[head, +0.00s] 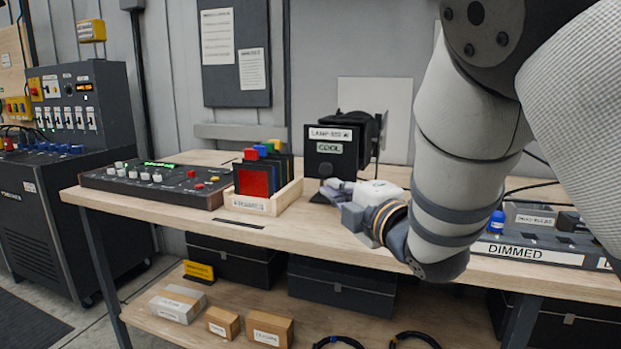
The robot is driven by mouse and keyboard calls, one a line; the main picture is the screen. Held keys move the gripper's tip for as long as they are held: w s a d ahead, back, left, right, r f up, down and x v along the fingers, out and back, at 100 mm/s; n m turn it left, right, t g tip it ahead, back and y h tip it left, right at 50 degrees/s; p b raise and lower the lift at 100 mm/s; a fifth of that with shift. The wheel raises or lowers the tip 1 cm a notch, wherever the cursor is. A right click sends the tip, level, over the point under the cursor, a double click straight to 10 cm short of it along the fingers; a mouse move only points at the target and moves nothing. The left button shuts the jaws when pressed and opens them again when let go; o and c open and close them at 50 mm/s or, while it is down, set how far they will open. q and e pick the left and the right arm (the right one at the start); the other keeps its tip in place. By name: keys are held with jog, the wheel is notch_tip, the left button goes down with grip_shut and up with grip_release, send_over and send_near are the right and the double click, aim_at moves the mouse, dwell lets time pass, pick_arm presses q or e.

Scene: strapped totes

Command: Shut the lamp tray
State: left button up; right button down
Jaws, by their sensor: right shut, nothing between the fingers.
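The black lamp housing (311,158) stands upright on the workbench, with labels reading "LAMP 650 W" and "COOL" on its front. I cannot make out a separate lamp tray or how far it is pulled out; the low front and right side of the housing are partly covered by my gripper. My right gripper (328,190) is shut and empty, low in front of the housing, pointing left. Whether its fingertips touch the housing I cannot tell. My left gripper is not in view.
A wooden rack of coloured frames (290,194) stands close left of the gripper. A control desk (150,182) lies farther left. A grey strip labelled "DIMMED" (520,253) is at the right. The bench's front edge between rack and strip is mostly clear.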

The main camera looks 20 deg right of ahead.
aim_at(334, 150)
jog(key=w, duration=0.8)
jog(key=w+d, duration=0.1)
jog(key=w, duration=0.3)
jog(key=shift+w+f, duration=0.3)
jog(key=shift+w, duration=0.1)
